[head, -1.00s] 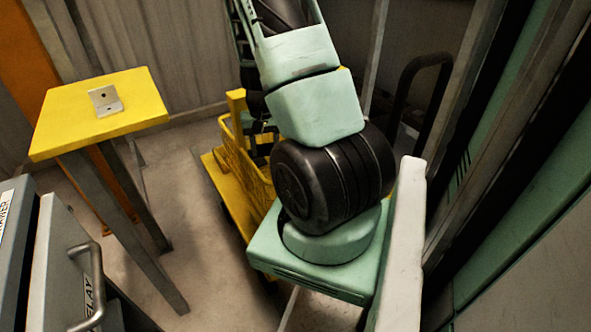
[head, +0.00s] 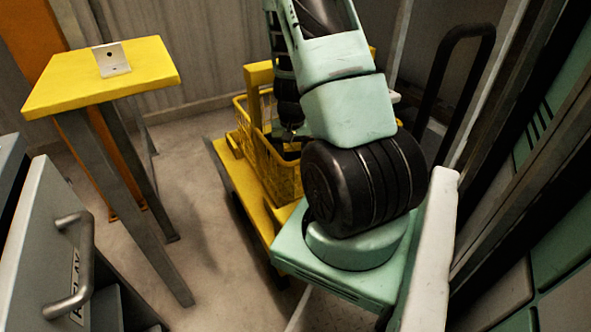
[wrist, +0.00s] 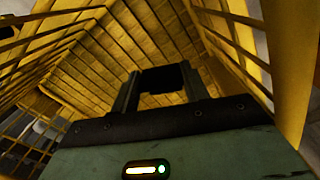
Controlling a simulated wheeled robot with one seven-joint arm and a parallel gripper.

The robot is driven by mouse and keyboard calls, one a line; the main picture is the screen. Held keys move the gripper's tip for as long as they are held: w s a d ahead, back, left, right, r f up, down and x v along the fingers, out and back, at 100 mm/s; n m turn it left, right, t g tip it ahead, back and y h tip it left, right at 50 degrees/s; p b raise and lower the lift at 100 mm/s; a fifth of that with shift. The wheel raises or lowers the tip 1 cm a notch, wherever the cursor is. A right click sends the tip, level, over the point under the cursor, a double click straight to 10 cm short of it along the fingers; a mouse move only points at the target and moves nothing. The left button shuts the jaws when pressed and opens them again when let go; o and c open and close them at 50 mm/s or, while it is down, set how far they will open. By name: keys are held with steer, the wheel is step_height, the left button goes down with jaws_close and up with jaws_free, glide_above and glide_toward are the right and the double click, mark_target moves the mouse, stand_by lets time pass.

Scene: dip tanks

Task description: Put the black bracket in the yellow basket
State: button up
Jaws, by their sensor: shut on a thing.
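The yellow basket (head: 277,170) stands on a yellow cart, partly hidden behind my arm in the head view. My gripper (wrist: 161,80) points into the basket, whose yellow walls (wrist: 87,55) surround it in the wrist view. The gripper is shut on a dark piece, the black bracket (wrist: 163,77), held between its two fingers. The bracket's full shape is hard to make out. In the head view the basket and arm hide most of the gripper and the bracket.
A yellow-topped table (head: 145,68) at the left carries a silver bracket (head: 112,60). A grey cabinet with a handle (head: 75,262) is at the lower left. A black cart handle (head: 455,75) stands at the right. Floor is clear between table and cart.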

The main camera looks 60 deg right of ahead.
steer(key=shift+f+b, duration=0.85)
steer(key=shift+f, duration=1.45)
steer(key=shift+f+b, duration=0.5)
steer(key=shift+f, duration=0.15)
steer(key=o, duration=1.2)
step_height(320, 180, up, 13)
steer(key=p, duration=0.6)
steer(key=shift+r+p, duration=0.2)
steer(key=shift+p, duration=0.2)
